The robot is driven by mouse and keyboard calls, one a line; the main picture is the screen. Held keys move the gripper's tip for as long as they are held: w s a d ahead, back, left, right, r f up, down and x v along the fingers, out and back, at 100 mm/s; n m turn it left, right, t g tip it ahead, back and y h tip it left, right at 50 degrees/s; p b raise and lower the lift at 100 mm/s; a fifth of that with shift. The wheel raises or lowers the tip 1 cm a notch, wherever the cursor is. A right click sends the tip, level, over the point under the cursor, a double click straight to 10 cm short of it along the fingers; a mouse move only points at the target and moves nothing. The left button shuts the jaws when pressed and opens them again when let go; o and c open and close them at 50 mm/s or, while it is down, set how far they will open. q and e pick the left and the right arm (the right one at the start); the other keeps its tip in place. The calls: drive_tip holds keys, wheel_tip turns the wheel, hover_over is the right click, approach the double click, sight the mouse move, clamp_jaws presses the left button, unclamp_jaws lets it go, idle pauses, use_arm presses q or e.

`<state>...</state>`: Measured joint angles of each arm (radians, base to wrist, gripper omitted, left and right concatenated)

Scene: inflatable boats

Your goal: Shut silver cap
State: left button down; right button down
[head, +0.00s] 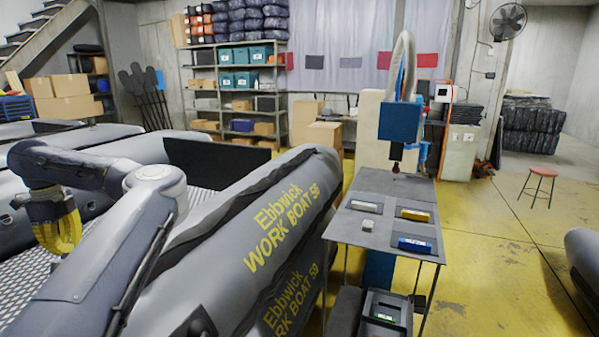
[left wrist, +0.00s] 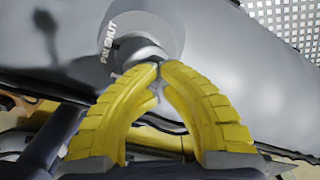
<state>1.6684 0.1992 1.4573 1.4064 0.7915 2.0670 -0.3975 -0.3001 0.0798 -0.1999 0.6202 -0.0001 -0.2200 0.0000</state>
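The silver cap (left wrist: 140,52) shows at the top centre of the left wrist view, on a round grey base on the boat's grey tube. The words "PIN SHUT" (left wrist: 107,42) are printed on the base. My left gripper (left wrist: 160,68) has its yellow fingertips together just in front of the cap, overlapping its lower right edge. I cannot tell whether they touch it. In the head view my left gripper (head: 62,248) points down at the far left, over the boat's inside edge. The cap is not visible there. My right gripper is not in view.
The grey boat (head: 245,265) marked "Ebbwick WORK BOAT" fills the left and centre. A grey table (head: 383,190) with small coloured items stands to its right. Shelves (head: 235,95) line the back wall. A red stool (head: 542,172) stands far right on open yellow floor.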

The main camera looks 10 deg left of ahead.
sight(58, 260)
use_arm(q)
drive_tip(key=shift+s+a+f, duration=0.1)
drive_tip(key=shift+s+f, duration=0.2)
drive_tip(key=shift+s, duration=0.45)
drive_tip(key=shift+s+f, duration=0.25)
drive_tip(key=shift+s, duration=0.45)
drive_tip(key=shift+r, duration=0.1)
drive_tip(key=shift+r, duration=3.45)
